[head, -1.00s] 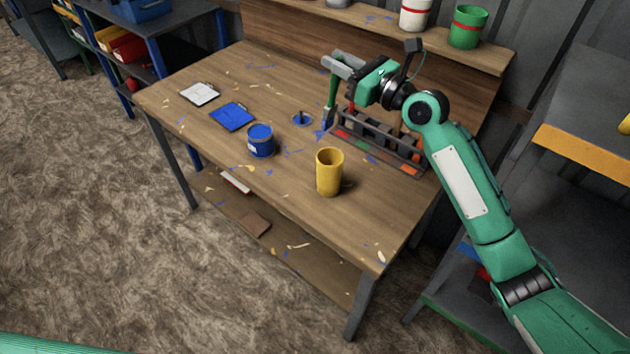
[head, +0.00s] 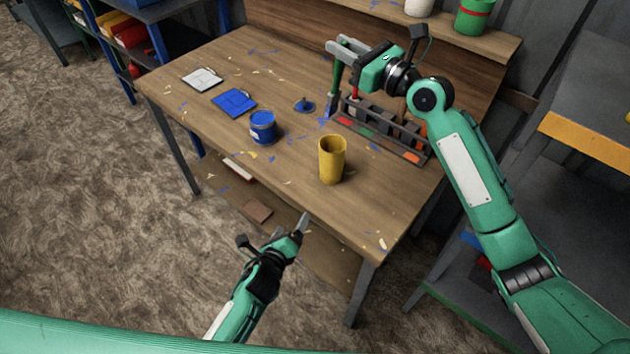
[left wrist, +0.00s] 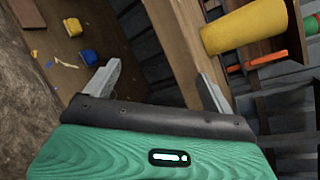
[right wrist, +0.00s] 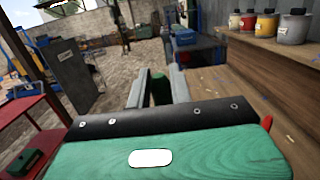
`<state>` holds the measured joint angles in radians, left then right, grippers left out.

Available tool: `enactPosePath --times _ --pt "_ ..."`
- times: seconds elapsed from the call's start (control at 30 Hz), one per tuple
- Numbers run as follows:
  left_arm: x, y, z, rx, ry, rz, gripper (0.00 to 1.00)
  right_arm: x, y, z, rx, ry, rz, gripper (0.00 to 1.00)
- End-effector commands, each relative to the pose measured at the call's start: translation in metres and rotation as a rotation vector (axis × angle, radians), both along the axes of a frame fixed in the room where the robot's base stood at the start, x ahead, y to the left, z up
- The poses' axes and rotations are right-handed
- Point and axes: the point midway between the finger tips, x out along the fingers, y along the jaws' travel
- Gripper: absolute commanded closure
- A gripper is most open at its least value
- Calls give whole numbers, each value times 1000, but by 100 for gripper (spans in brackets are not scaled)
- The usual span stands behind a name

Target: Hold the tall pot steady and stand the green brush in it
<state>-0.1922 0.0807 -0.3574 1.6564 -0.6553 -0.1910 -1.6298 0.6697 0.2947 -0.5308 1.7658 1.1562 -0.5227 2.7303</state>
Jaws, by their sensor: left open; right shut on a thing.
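The tall yellow pot (head: 331,160) stands upright and empty-looking near the table's front edge; it also shows in the left wrist view (left wrist: 245,28). My right gripper (head: 345,48) is shut on the green brush (head: 335,88), which hangs upright, bristles down, above the back of the table, left of the rack. In the right wrist view the brush's green handle (right wrist: 160,90) shows between the fingers. My left gripper (head: 303,223) is open and empty, in front of the table edge, nearer the camera than the pot and apart from it. The pot's inner floor is hidden.
A brush rack (head: 385,150) with coloured labels stands behind the pot. The wooden tabletop (head: 290,185) is clear around the pot.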

Motion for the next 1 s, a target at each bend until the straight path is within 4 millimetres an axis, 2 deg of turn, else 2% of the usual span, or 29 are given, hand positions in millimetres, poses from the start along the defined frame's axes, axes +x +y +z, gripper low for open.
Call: enactPosePath --times 0.03,0.07,0.2,0.4,0.6,0.77,1.0 --pt "7 -6 30 67 -76 -28 13 0 0 0 0 0 0 100" --pt "12 -11 34 114 -98 -44 13 0 0 0 0 0 0 100" --pt "28 -31 73 327 -229 -110 13 0 0 0 0 0 0 100" --pt "43 -52 120 583 -387 -162 13 0 0 0 0 0 0 100" --pt "48 -63 143 715 -467 -179 13 0 0 0 0 0 0 100" --pt "56 -67 146 742 -480 -182 13 0 0 0 0 0 0 100" --pt "94 -78 147 741 -479 -179 13 0 0 0 0 0 0 100"
